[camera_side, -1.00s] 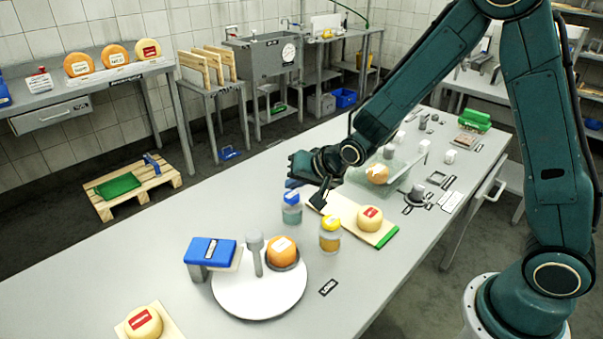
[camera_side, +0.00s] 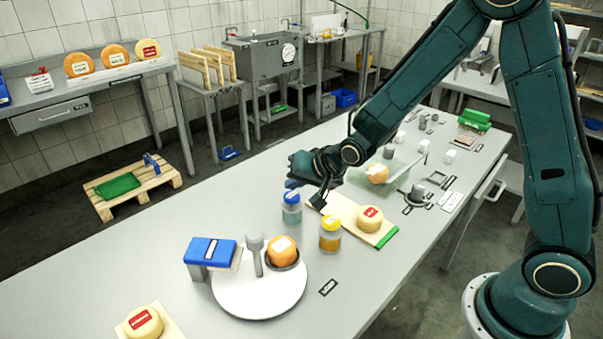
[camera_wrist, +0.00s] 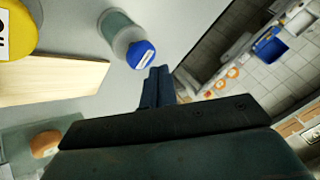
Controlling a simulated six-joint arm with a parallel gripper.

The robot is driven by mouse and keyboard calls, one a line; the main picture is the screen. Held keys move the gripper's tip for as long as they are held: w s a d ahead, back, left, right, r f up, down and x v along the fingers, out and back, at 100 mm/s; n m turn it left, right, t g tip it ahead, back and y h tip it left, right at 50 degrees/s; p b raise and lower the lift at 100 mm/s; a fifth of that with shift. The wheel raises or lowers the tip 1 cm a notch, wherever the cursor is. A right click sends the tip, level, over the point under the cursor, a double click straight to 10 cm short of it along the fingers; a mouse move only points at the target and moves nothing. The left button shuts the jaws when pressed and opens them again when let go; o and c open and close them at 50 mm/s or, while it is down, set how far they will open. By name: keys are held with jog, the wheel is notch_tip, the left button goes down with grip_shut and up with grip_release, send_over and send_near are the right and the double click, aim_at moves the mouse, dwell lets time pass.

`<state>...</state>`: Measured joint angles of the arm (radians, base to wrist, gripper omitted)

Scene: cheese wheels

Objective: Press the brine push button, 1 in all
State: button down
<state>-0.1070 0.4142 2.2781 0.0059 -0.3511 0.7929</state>
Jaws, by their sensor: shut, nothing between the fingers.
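A jar with a blue labelled top (camera_side: 291,198) stands on the table, just left of my gripper (camera_side: 318,203). In the wrist view, the blue top (camera_wrist: 140,54) is close to the fingertips, a little up and left, with a visible gap. A jar with a yellow top (camera_side: 330,225) stands nearer the camera. The labels are too small to read, so I cannot tell whether either top is the brine push button. My gripper (camera_wrist: 159,71) is shut and empty, above the table beside the blue-topped jar.
A board (camera_side: 384,240) with a cheese wheel (camera_side: 369,218) lies right of the gripper. A glass tray (camera_side: 408,180) with a cheese stands behind. A white round plate (camera_side: 258,303) and a blue-topped stand (camera_side: 210,251) are in front.

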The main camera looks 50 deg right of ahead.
aim_at(295, 197)
jog(key=shift+f, duration=1.3)
dwell(1.5)
jog(key=shift+r, duration=0.2)
dwell(0.3)
jog(key=shift+r, duration=1.15)
jog(key=shift+r, duration=2.5)
